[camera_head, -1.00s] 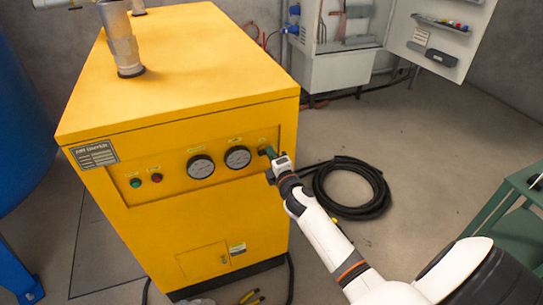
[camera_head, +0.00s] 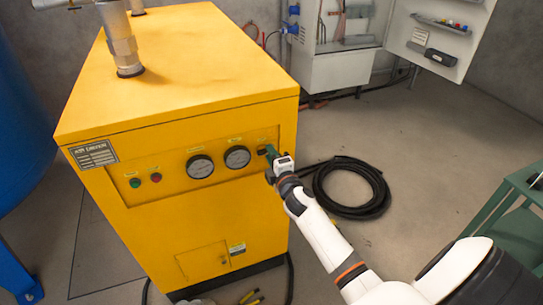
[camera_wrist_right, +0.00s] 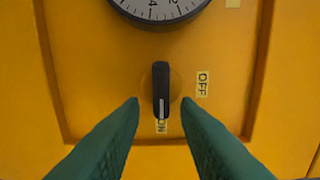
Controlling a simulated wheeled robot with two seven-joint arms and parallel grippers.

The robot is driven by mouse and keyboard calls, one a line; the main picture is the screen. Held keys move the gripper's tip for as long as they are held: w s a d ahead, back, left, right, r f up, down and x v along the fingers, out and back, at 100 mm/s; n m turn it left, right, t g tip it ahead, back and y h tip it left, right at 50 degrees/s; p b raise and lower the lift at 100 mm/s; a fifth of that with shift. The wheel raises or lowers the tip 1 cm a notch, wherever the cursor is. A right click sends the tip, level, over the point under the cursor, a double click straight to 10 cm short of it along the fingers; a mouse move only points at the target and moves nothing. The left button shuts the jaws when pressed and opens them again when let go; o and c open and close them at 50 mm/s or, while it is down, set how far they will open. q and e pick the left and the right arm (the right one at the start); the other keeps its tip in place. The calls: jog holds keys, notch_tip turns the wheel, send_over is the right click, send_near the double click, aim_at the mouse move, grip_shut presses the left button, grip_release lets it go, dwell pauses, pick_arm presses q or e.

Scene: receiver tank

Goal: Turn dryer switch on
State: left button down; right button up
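The dryer switch (camera_wrist_right: 161,88) is a black rotary knob on the yellow front panel. Its white mark points at the ON label (camera_wrist_right: 161,126); the OFF label (camera_wrist_right: 202,83) is to its right in the right wrist view. My right gripper (camera_wrist_right: 160,101) is open, with one green finger on each side of the knob's marked end and a visible gap to both. In the head view my right gripper (camera_head: 270,152) is at the right end of the dryer's panel and largely hides the switch. My left gripper is not in view.
The yellow air dryer (camera_head: 185,75) has two gauges (camera_head: 237,157), a green button (camera_head: 135,183) and a red button (camera_head: 156,178). A coiled black hose (camera_head: 345,208) lies on the floor to the right. A green stand (camera_head: 515,205) is at the right edge.

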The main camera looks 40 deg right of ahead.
jog(key=shift+s, duration=0.1)
jog(key=v, duration=1.1)
jog(key=shift+s+b, duration=0.35)
jog(key=shift+s, duration=0.05)
jog(key=s+a+f+m+g+y+p, duration=0.1)
jog(key=s+a+f+m+g, duration=0.15)
jog(key=f, duration=0.75)
jog(key=s+a+f+m+g+y+p, duration=0.1)
jog(key=s+a+f+m+g, duration=0.2)
jog(key=f, duration=0.7)
jog(key=s+a+f+m+g+y, duration=0.1)
jog(key=s+f+g, duration=0.3)
jog(key=f, duration=0.6)
jog(key=s+a+f+m+g, duration=0.2)
jog(key=s+f, duration=0.3)
jog(key=s, duration=0.5)
jog(key=s+a+f+m+g+y+p, duration=0.1)
jog(key=s+a+f+m+g, duration=0.1)
jog(key=s+f, duration=0.4)
jog(key=s+a+f+m+g+p, duration=0.1)
jog(key=s+f, duration=0.4)
jog(key=s, duration=1)
jog(key=shift+a+f+m+g, duration=0.35)
jog(key=shift+a+m+g, duration=0.25)
jog(key=shift+g, duration=0.35)
jog(key=shift+c, duration=0.4)
